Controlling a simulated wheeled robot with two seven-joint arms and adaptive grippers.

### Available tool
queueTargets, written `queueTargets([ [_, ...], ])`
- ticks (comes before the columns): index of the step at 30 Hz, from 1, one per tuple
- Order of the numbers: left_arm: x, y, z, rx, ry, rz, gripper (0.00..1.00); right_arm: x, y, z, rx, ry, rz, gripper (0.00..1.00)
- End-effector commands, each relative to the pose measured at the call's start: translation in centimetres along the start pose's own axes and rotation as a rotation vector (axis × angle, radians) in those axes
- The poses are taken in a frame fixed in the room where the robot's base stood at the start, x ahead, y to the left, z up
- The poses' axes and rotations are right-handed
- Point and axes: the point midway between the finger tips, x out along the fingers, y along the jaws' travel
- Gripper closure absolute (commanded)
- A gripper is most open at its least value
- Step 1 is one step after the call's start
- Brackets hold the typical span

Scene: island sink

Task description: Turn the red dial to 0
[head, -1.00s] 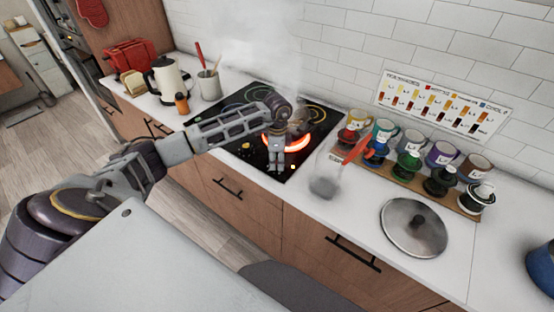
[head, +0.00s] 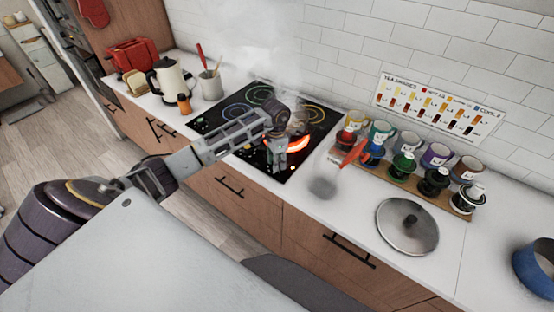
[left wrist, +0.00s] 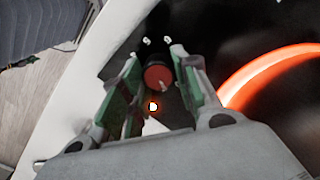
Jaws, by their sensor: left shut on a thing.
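The red dial (left wrist: 158,76) shows in the left wrist view on the black cooktop, with a short white mark toward the lower right of its face. My left gripper (left wrist: 160,84) has its green-padded fingers on either side of the dial and is shut on it. In the head view this gripper (head: 276,168) is at the front right part of the cooktop (head: 225,125) and hides the dial. A burner ring (head: 299,145) beside the gripper glows orange-red. My right gripper is not in view.
A clear jar with a red-handled utensil (head: 322,185) stands just right of the cooktop. Several coloured mugs (head: 437,155) stand on a wooden rack behind it. A lid (head: 407,227) lies at the right. A kettle (head: 169,79) and utensil pot (head: 210,86) stand left. Steam rises behind.

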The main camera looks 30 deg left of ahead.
Motion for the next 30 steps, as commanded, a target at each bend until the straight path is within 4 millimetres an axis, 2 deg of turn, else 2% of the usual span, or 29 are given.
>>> queueTargets([
  [12, -0.2, 0.0, -0.1, -0.132, 0.009, 0.002, 0.93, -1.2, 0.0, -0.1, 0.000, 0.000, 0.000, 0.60],
  [30, -0.2, -0.2, 0.0, -0.267, 0.014, -0.001, 0.93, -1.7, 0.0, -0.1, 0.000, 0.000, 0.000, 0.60],
])
